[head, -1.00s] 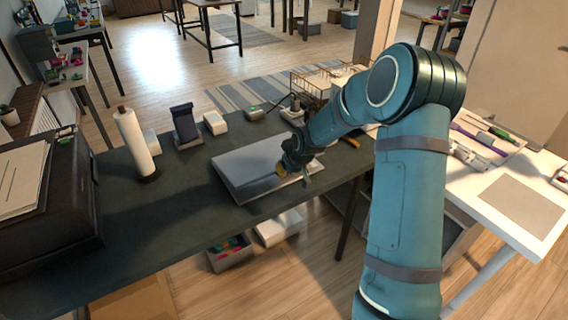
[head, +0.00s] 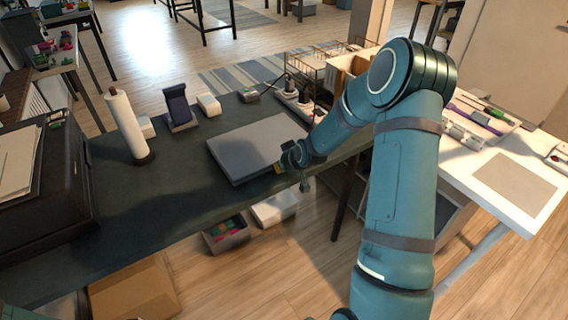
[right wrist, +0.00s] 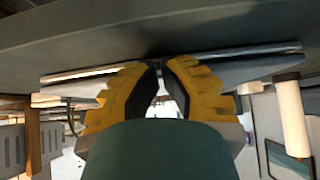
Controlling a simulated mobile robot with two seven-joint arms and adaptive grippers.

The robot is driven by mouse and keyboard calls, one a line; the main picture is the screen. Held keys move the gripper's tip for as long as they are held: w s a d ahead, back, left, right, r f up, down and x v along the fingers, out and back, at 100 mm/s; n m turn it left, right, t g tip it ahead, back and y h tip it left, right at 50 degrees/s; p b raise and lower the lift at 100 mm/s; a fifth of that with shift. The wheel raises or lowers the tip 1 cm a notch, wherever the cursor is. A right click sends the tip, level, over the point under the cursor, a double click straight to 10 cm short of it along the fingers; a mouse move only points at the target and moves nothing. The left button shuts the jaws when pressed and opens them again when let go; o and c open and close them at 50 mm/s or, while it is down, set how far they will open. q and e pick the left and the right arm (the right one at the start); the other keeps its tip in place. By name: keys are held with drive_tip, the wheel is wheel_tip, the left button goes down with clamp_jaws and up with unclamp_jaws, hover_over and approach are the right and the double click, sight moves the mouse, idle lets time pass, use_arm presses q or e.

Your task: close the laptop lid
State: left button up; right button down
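The laptop (head: 250,145) is a flat grey slab on the dark table. Its lid looks down on the base in the head view; a small gap cannot be ruled out. The laptop's pale edge (right wrist: 85,74) shows behind the fingers there. My left gripper is out of view.
A white roll on a stand (head: 125,122), a dark phone-like item on a stand (head: 177,104) and a small white box (head: 209,104) stand behind and left of the laptop. A power strip (head: 298,100) lies behind right. A black case (head: 45,195) fills the table's left end.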

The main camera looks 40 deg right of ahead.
idle(0.4)
drive_tip(key=v, duration=1.2)
drive_tip(key=shift+f, duration=0.1)
